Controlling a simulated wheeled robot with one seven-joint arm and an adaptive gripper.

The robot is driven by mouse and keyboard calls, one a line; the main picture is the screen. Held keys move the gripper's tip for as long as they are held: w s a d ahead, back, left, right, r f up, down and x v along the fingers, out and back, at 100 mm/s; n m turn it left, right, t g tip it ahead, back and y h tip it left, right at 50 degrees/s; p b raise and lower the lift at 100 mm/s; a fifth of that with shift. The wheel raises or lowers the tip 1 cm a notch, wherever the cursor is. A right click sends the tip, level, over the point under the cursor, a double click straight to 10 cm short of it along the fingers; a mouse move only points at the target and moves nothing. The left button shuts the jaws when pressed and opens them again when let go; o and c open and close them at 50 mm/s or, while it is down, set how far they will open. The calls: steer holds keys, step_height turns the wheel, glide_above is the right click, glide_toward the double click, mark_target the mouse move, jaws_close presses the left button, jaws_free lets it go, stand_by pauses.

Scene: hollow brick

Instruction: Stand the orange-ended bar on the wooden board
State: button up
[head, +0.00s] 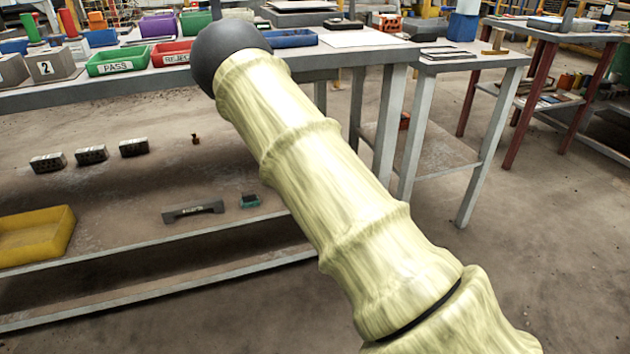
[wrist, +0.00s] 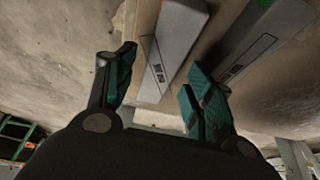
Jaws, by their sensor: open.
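My gripper (wrist: 160,72) shows in the wrist view with its two teal-padded fingers apart and nothing clamped between them. Beyond the fingertips lies a long grey block (wrist: 178,38) with a dark outlined label on its side. I cannot tell whether the fingers are level with it. In the head view my own arm crosses the middle and the gripper is not visible. I cannot make out the orange-ended bar for certain in either view. The wooden board is not clearly identifiable either; my arm hides part of the bench.
A second grey block (wrist: 262,42) lies right of the fingers. In the head view, a green PASS bin (head: 118,62), a red reject bin (head: 172,54) and a blue tray (head: 290,39) stand on the bench. A yellow bin (head: 36,236) and several dark bricks are on the shelf below.

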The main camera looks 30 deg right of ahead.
steer(key=shift+p+v, duration=0.35)
steer(key=shift+v, duration=0.85)
steer(key=a+p, duration=0.1)
steer(key=a, duration=0.2)
steer(key=w+a+p, duration=0.1)
steer(key=a, duration=0.3)
steer(key=w+a+p, duration=0.1)
steer(key=a+p, duration=0.1)
steer(key=a, duration=0.1)
steer(key=shift+w+a+f, duration=0.25)
steer(key=shift+a+f, duration=0.05)
steer(key=shift+w+a, duration=0.1)
steer(key=shift+a, duration=0.25)
